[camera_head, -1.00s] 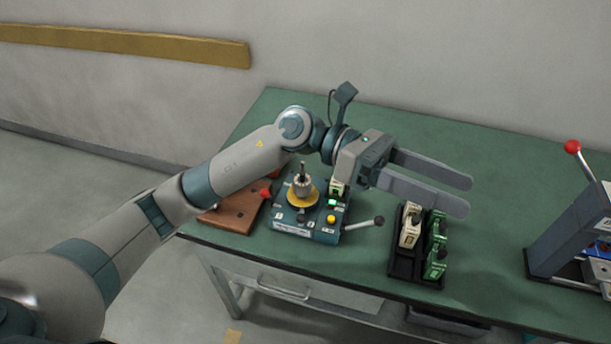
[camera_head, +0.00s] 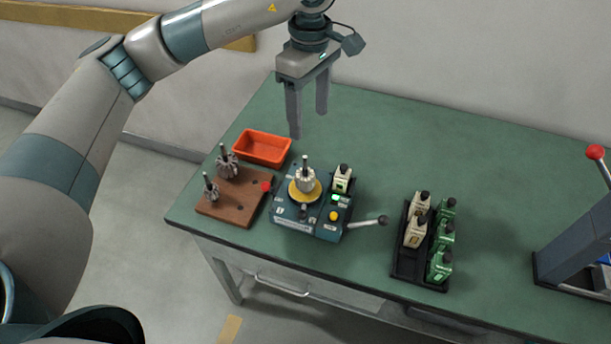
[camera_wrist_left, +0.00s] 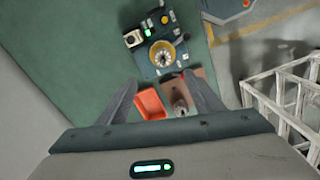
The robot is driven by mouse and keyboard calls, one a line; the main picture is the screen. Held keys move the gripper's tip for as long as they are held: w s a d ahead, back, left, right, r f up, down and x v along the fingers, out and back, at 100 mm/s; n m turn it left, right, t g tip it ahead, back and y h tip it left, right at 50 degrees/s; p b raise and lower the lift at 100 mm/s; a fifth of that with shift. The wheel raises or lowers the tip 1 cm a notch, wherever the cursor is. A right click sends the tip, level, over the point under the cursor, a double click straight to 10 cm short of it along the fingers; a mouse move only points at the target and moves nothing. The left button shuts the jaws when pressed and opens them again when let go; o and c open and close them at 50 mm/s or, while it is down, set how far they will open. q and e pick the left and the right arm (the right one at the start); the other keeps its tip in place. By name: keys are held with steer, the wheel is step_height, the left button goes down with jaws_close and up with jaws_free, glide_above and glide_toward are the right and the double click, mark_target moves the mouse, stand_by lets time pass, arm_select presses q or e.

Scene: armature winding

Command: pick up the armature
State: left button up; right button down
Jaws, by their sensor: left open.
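Two grey armatures with upright shafts stand in a brown wooden block at the left of the table: a rear one (camera_head: 227,166) and a front one (camera_head: 210,190). Another armature (camera_head: 304,181) stands upright on a yellow disc on the teal winding machine (camera_head: 293,217). My left gripper (camera_head: 308,122) is open and empty, pointing down above the table behind the machine and the orange tray. It touches no armature. In the left wrist view the machine's armature (camera_wrist_left: 163,57) lies beyond the fingers, and an armature in the block (camera_wrist_left: 180,107) shows near the right finger. My right gripper is out of view.
An orange tray (camera_head: 244,151) lies behind the brown block (camera_head: 218,209). The machine has a lever (camera_head: 367,222) sticking out right. A red-knobbed press (camera_head: 580,240) stands far right. The table's back middle (camera_head: 400,140) is clear.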

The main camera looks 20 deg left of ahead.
arm_select(q)
steer(key=p, duration=0.5)
glide_above(305, 174)
steer(key=f, duration=0.7)
steer(key=w+f, duration=0.1)
steer(key=f, duration=0.3)
steer(key=shift+d+f, duration=0.2)
steer(key=shift+d, duration=0.05)
steer(key=shift+f, duration=0.45)
steer(key=shift+s+a+f+p, duration=0.1)
steer(key=shift+f+p, duration=0.2)
steer(key=shift+p, duration=0.45)
steer(key=f+p, duration=0.1)
steer(key=f, duration=0.1)
steer(key=f+p, duration=0.1)
steer(key=shift+s+a+f+p, duration=0.25)
steer(key=shift+p, duration=0.05)
steer(key=shift+w+f, duration=0.1)
steer(key=shift+f, duration=0.45)
